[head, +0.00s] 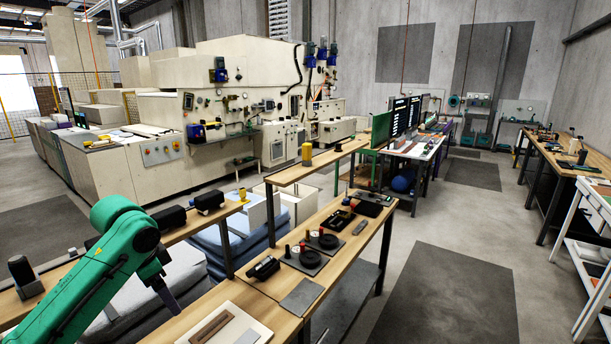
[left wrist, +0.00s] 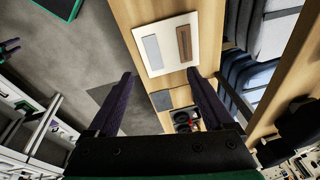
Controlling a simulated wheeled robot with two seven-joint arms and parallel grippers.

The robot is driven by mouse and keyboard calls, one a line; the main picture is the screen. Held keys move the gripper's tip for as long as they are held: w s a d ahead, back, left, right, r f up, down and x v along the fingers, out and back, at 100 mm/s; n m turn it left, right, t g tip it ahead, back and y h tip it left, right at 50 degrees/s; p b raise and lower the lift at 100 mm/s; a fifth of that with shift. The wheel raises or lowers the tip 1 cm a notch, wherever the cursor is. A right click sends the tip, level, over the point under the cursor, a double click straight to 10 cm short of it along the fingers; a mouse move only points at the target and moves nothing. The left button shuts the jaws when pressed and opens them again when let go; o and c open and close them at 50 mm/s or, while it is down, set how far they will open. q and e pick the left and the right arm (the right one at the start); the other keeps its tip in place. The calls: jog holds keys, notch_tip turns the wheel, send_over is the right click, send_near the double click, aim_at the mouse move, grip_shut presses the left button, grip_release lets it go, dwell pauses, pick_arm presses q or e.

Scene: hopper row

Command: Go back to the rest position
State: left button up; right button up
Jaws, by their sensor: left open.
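My left gripper (head: 170,300) hangs from the green arm at the lower left of the head view, fingers pointing down, above and beside the front wooden bench (head: 190,318). In the left wrist view its two dark fingers (left wrist: 163,76) are spread apart with nothing between them. Beyond them lies a white board (left wrist: 166,62) with a grey strip and a brown strip, on the bench top. At the left edge of the wrist view a small green and dark shape (left wrist: 8,48) may be my right gripper; its jaws are too small to judge.
The bench carries a grey plate (head: 301,297), black round parts (head: 323,241) and a raised shelf (head: 300,172). Grey-blue padded bins (head: 190,265) stand behind. A white rack (head: 588,270) is at the right. The floor between (head: 450,240) is clear.

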pick_arm(q)
jog(key=s+d+f+n+h, duration=0.1)
jog(key=s+d+f, duration=0.3)
jog(key=d+f, duration=0.3)
jog(key=s+d+f+h, duration=0.1)
jog(key=s+d+f, duration=0.35)
jog(key=f, duration=0.45)
jog(key=s+a+f+n+t+y, duration=0.1)
jog(key=s+a+f+n, duration=0.15)
jog(key=s, duration=0.45)
jog(key=s+a+f+n+y, duration=0.1)
jog(key=s+a+f+n, duration=0.15)
jog(key=s, duration=0.35)
notch_tip(320, 180, down, 27)
jog(key=s+g+b, duration=0.1)
jog(key=s+b, duration=0.1)
jog(key=b, duration=0.4)
jog(key=s+a+f+g+b, duration=0.1)
jog(key=s+f+b, duration=0.4)
jog(key=s+f, duration=1.2)
notch_tip(320, 180, down, 4)
jog(key=shift+s+a+f+g+b, duration=0.2)
jog(key=shift+s+a+g+b, duration=0.15)
jog(key=shift+a, duration=0.55)
